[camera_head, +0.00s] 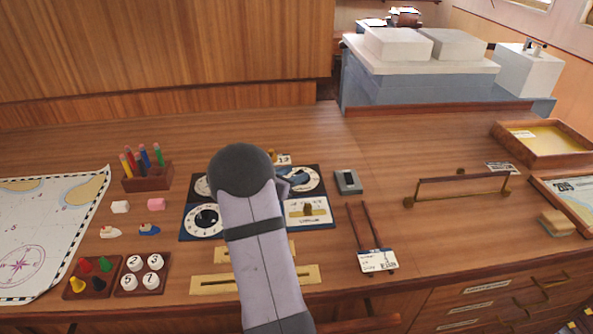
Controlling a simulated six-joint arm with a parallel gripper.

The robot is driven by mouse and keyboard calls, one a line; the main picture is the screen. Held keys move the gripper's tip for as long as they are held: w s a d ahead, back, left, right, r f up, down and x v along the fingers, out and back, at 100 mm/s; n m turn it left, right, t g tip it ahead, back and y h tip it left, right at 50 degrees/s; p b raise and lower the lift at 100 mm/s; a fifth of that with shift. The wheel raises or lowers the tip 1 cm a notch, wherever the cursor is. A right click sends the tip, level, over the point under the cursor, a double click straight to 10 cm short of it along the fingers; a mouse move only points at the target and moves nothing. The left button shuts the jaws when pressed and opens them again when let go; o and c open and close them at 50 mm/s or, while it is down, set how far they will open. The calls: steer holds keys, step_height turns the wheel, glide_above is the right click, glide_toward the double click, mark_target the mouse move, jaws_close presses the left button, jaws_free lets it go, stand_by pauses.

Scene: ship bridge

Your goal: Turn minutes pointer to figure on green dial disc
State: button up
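A dark blue panel (325,222) with several dials lies on the wooden desk, partly behind my arm. Its upper right dial (313,183) has a white figured ring and a blue-grey centre. Its lower left dial (206,220) has a white ring and a dark centre. The upper left dial (201,187) is mostly covered by my arm. A small white figure card (284,160) stands at the panel's back edge. I cannot make out a green disc or the minutes pointer. My gripper (285,188) is mostly hidden behind my arm, over the panel beside the upper right dial; its fingers cannot be told apart.
A white plate with a brass knob (307,209) is at the panel's lower right. Brass slotted plates (213,284) lie in front. A grey box (348,181) and wooden rails (372,228) are to the right. Pen holder (147,178), blocks and chart (45,230) are left.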

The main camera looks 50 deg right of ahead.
steer(key=shift+x, duration=1.05)
steer(key=shift+c, duration=0.2)
jaws_close()
steer(key=shift+w+m+g+p, duration=0.15)
steer(key=shift+m+g+p, duration=0.15)
steer(key=shift+g+p, duration=0.1)
steer(key=shift+w+d+f+m+g, duration=0.1)
steer(key=shift+w+m+g, duration=0.05)
steer(key=shift+m+g, duration=0.7)
steer(key=shift+w+m+g, duration=0.15)
steer(key=shift+m+g, duration=0.6)
steer(key=shift+g, duration=0.1)
steer(key=shift+w+m+g+y+b, duration=0.15)
steer(key=shift+m+g+y+b, duration=0.3)
steer(key=shift+m+g, duration=0.45)
steer(key=shift+d+m+g+y, duration=0.1)
steer(key=shift+m+g+y, duration=0.25)
steer(key=shift+g, duration=0.35)
